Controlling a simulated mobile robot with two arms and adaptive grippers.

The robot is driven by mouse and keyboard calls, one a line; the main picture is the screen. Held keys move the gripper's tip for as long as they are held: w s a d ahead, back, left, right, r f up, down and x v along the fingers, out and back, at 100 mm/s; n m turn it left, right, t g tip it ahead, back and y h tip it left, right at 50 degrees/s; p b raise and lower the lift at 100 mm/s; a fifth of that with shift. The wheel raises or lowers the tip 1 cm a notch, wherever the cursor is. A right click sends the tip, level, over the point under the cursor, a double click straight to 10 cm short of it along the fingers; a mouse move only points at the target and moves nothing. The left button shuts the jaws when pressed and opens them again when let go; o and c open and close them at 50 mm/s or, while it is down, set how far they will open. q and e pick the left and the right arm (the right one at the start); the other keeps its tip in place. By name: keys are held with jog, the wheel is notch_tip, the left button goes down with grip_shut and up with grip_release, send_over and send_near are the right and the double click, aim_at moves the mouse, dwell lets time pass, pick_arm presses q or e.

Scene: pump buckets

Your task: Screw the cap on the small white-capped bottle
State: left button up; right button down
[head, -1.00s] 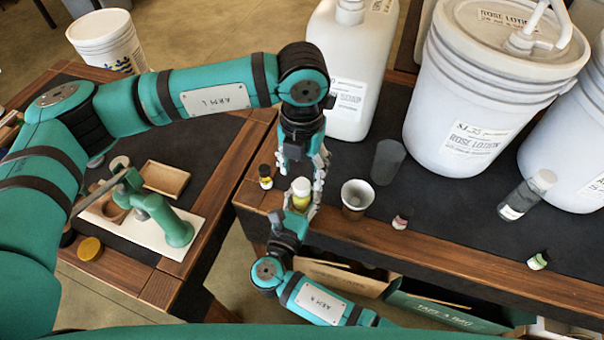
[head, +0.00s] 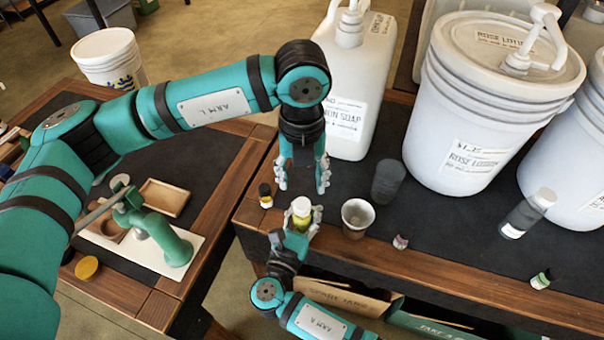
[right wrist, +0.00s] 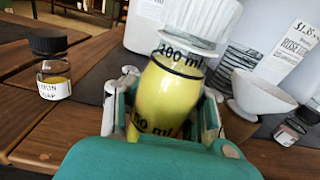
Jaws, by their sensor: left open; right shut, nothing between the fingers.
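The small white-capped bottle (head: 303,222) holds yellow liquid and stands near the front edge of the dark-topped table. Its white cap (right wrist: 200,22) sits on its neck in the right wrist view; how tightly it is screwed cannot be told. My left gripper (head: 303,184) is open just above the cap, fingers pointing down, with nothing between them. My right gripper (head: 299,225) reaches from the front at the bottle's body and is shut. Its fingers show on either side of the bottle in the right wrist view (right wrist: 163,110); firm contact is not clear.
A black-capped small bottle (head: 265,195) is left of the bottle; a white cup (head: 357,217) and a dark cup (head: 388,180) are right. A large soap jug (head: 348,80) and lotion bucket (head: 470,110) stand behind. Small bottles (head: 400,242) (head: 541,279) line the front edge.

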aim_at(302, 203)
pick_arm(q)
jog(key=shift+f, duration=4)
grip_shut()
jog(key=m, duration=0.4)
jog(key=shift+o, duration=0.3)
grip_release()
